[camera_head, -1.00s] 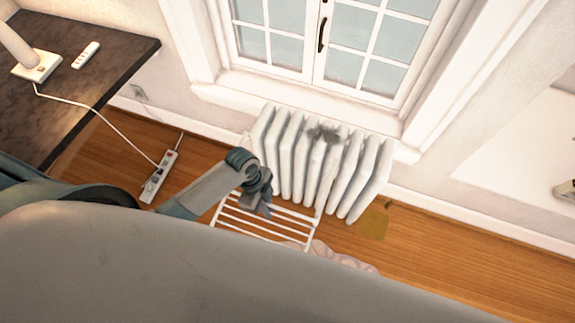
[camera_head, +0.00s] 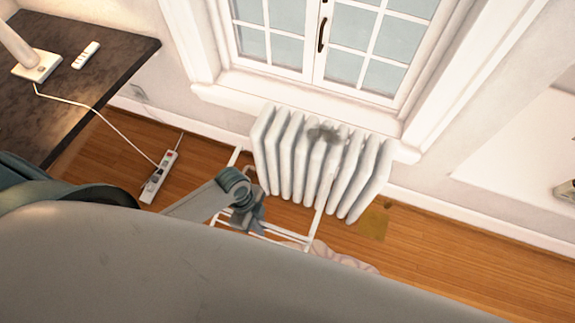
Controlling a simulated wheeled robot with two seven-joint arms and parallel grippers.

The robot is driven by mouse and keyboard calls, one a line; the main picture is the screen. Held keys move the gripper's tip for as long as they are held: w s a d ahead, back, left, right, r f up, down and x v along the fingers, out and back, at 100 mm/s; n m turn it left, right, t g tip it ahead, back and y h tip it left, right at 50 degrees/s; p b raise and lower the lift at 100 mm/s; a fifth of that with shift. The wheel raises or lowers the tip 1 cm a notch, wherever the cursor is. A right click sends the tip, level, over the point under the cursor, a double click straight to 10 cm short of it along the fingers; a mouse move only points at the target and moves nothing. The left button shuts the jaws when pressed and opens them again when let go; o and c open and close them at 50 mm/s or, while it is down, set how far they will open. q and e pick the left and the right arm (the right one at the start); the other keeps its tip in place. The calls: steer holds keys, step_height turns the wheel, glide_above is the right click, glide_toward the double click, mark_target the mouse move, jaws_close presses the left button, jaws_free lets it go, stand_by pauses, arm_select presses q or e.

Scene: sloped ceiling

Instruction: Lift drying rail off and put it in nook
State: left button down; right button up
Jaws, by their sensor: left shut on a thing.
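The white drying rail (camera_head: 275,236) is a rack of thin bars in front of the white radiator (camera_head: 321,160). One end arm of it shows at the radiator's left side, and another bar runs up across the radiator's front. My left gripper (camera_head: 251,225) is shut on the drying rail at its upper bars; the fingertips are small and partly hidden. My right gripper is not in view. I cannot make out a nook for certain.
A dark table (camera_head: 100,60) stands at the left with a lamp and a remote (camera_head: 86,55). A power strip (camera_head: 160,176) with a cord lies on the wooden floor. A pinkish cloth (camera_head: 340,257) lies by the rail. Floor right of the radiator is mostly clear.

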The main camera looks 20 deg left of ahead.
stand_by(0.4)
arm_select(q)
steer(key=s+r, duration=0.2)
steer(key=s, duration=0.8)
steer(key=s+r, duration=0.2)
steer(key=s, duration=0.8)
steer(key=shift+a, duration=0.3)
stand_by(1.1)
steer(key=shift+w, duration=0.1)
steer(key=w+n+t+b, duration=0.2)
steer(key=w+n+b, duration=0.6)
steer(key=w, duration=0.9)
steer(key=w+a+r+n+t+b, duration=0.1)
steer(key=w+r+n+b, duration=0.3)
steer(key=w, duration=0.4)
steer(key=w+a+r+n+t+y+b, duration=0.1)
steer(key=w+a+r+n+b, duration=0.1)
steer(key=w+n, duration=0.4)
steer(key=shift+w+r+y+b, duration=0.3)
steer(key=shift+w+r+b, duration=0.55)
steer(key=shift+w, duration=0.05)
steer(key=shift+d, duration=0.1)
